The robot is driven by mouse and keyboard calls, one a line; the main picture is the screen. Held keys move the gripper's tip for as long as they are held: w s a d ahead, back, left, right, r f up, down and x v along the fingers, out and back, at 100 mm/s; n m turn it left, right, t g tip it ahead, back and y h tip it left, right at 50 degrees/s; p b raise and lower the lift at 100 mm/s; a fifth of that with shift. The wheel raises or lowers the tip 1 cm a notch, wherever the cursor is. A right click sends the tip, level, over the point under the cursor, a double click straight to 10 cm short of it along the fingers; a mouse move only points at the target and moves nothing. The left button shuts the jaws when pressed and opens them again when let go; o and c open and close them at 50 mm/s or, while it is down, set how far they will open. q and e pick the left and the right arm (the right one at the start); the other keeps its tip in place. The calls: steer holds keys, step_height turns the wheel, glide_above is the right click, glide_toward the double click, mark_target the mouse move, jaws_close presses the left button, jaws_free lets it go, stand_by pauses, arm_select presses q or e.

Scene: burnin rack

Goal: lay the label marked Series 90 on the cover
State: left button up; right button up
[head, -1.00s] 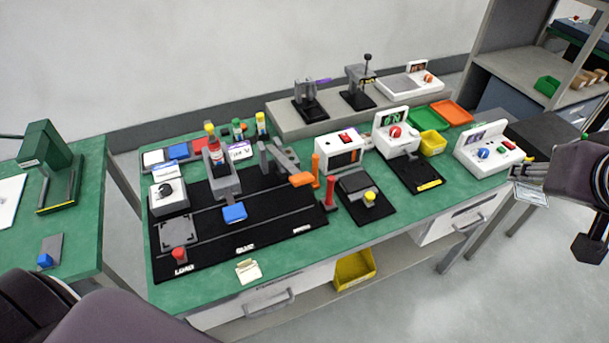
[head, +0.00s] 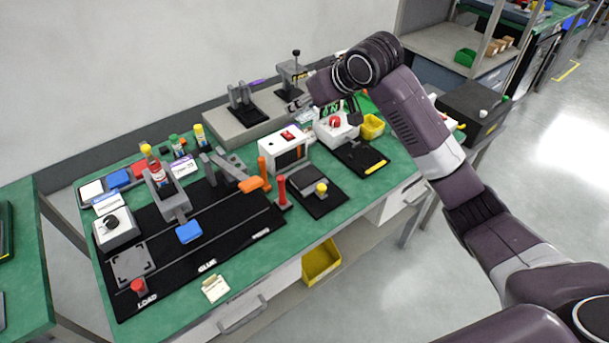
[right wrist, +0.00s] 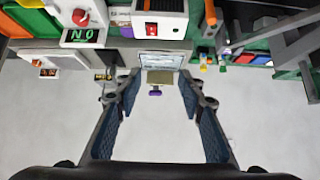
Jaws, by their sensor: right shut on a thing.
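My right gripper (head: 302,100) is above the back ledge, beside the lever press. In the right wrist view its fingers (right wrist: 160,75) are shut on a thin pale label (right wrist: 162,60) at their tips. The print on the label is too small to read, so I cannot confirm Series 90. In the head view the held label is not clearly visible. I cannot tell which part is the cover. My left gripper is not in view.
The grey lever press (head: 292,75) and a grey two-post fixture (head: 245,100) stand on the back ledge (head: 222,125). A white box with a red button (head: 284,150) and a white unit with a green display (head: 335,128) stand in front. The green bench front (head: 180,298) has free room.

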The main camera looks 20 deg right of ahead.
steer(key=p, duration=0.2)
glide_above(305, 175)
step_height(305, 175, down, 16)
steer(key=shift+f, duration=0.1)
steer(key=shift+w+f, duration=0.1)
steer(key=shift+f, duration=2.4)
steer(key=shift+f, duration=0.15)
steer(key=o, duration=0.8)
steer(key=shift+c, duration=0.2)
steer(key=shift+s+d+r, duration=0.2)
steer(key=shift+s+r, duration=0.15)
steer(key=shift+r, duration=0.15)
steer(key=v, duration=1.1)
steer(key=shift+b, duration=0.3)
